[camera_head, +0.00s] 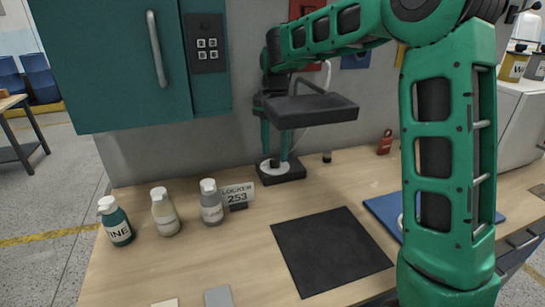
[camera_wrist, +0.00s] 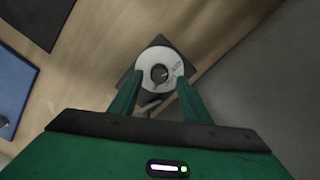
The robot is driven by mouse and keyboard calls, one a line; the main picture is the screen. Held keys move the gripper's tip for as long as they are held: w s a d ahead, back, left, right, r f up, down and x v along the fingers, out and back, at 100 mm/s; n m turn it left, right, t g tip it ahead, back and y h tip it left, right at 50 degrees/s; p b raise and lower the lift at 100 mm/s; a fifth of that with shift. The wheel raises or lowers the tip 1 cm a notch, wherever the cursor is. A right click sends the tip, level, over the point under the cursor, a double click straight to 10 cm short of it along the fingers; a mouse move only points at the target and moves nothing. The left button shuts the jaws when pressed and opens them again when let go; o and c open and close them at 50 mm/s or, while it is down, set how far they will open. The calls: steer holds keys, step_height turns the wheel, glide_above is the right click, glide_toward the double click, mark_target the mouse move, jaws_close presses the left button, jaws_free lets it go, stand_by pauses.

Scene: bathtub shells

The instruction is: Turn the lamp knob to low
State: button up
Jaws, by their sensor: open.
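The lamp's dark base (camera_head: 290,177) stands on the bench against the wall, with a white round dial and a small dark knob (camera_head: 274,163) on top. A dark flat slab (camera_head: 312,108), seemingly the lamp head, hangs above it. My gripper (camera_head: 275,156) points down over the dial. In the wrist view, the dark knob (camera_wrist: 159,73) sits at the centre of the white dial (camera_wrist: 150,60). The fingers of my gripper (camera_wrist: 159,75) are apart, one on each side of the knob, with visible gaps. I cannot read the dial marks or tell the knob's setting.
A black mat (camera_head: 330,250) and a blue mat (camera_head: 385,208) lie to the right. A teal cabinet (camera_head: 110,60) hangs at upper left. A small black object (camera_head: 327,157) stands right of the base.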

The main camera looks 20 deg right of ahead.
steer(key=shift+f, duration=1.25)
steer(key=shift+c, duration=0.6)
steer(key=c, duration=0.9)
steer(key=shift+a, duration=0.25)
steer(key=shift+d, duration=0.15)
